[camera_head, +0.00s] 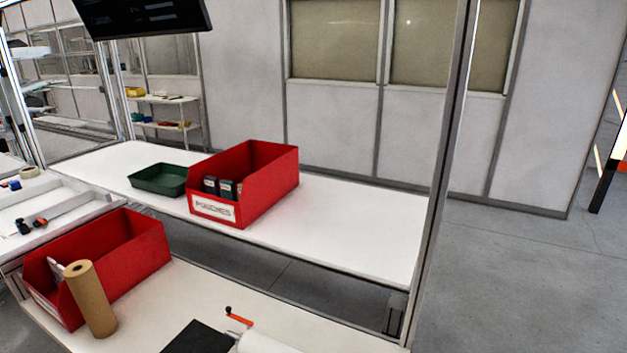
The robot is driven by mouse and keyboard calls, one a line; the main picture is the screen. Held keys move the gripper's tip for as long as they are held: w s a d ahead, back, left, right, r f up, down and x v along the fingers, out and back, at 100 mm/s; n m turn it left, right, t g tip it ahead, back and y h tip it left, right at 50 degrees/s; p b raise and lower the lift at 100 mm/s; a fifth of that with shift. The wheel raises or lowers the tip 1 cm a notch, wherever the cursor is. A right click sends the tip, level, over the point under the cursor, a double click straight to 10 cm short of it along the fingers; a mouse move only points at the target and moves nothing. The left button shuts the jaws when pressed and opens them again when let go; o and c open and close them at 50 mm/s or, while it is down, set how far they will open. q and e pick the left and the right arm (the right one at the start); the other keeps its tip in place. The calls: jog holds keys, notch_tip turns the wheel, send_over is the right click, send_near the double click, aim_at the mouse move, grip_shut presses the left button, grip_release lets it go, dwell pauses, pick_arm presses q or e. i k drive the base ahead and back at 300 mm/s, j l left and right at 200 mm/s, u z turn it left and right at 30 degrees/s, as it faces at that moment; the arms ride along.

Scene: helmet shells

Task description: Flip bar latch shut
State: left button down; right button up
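No part that I can surely name as the bar latch shows. A small orange bar with a dark knob (237,318) sticks up at the bottom middle, at the near table. It lies beside a white rounded thing (264,343) cut off by the bottom edge; I cannot tell what that is. Whether the orange bar is the latch, and whether it is open or shut, I cannot tell. A black flat thing (199,339) lies just left of it. Neither of my grippers is in view.
The near table (190,291) holds a red bin (135,262) and a brown paper roll (91,298) at left. The far table (345,227) holds a red bin labelled POUCHES (262,190) and a green tray (158,187).

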aim_at(229, 308)
jog(key=k+j, duration=0.1)
jog(key=j, duration=0.25)
jog(key=k+j, duration=0.15)
jog(key=j, duration=0.2)
jog(key=i+j+u, duration=0.1)
jog(key=j, duration=0.4)
jog(key=i+j+u, duration=0.1)
jog(key=j, duration=0.45)
jog(key=i+u, duration=0.1)
jog(key=i, duration=0.4)
jog(key=i+l+u, duration=0.1)
jog(key=i, duration=0.45)
